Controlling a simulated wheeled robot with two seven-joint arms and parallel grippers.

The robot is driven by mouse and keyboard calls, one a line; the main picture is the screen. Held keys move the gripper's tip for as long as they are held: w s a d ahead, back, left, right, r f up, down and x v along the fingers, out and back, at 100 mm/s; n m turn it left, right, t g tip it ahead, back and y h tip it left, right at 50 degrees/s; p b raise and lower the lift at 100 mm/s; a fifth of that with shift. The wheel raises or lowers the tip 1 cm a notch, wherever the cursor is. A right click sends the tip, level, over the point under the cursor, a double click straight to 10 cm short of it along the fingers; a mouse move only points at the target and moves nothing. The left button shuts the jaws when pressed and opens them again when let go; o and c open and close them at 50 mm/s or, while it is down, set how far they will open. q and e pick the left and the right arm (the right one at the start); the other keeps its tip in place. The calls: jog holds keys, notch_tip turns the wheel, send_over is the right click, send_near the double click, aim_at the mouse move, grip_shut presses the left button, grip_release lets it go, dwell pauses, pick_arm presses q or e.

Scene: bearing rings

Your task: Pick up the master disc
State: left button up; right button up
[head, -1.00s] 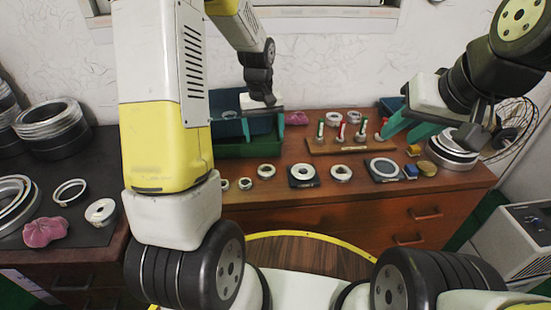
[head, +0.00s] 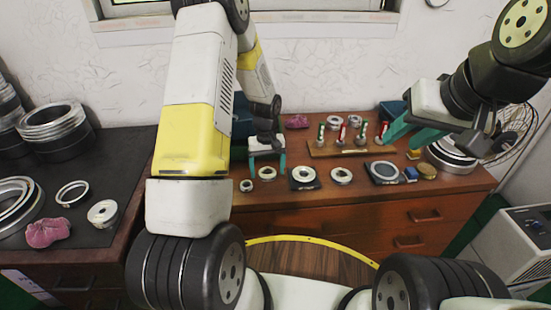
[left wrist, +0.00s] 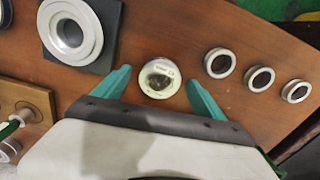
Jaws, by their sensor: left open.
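A small round disc with a pale, lettered rim and a dark centre (left wrist: 159,78), which I take for the master disc, lies on the brown table between my left gripper's fingertips in the left wrist view. In the head view it is a pale ring (head: 267,174). My left gripper (head: 267,166) points down over it, its teal fingers apart on either side; whether they touch it I cannot tell. In the left wrist view the gripper (left wrist: 161,84) holds nothing. My right gripper (head: 408,135) is open at the right, near the wooden stand.
A dark block with a white ring (head: 304,177) sits just right of the disc. Several small rings (left wrist: 220,63) lie on its other side. A wooden stand (head: 340,149) with red and green handled pieces is behind. A dark plate with a ring (head: 384,172) is further right.

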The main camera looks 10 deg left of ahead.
pick_arm(q)
grip_shut()
dwell(0.3)
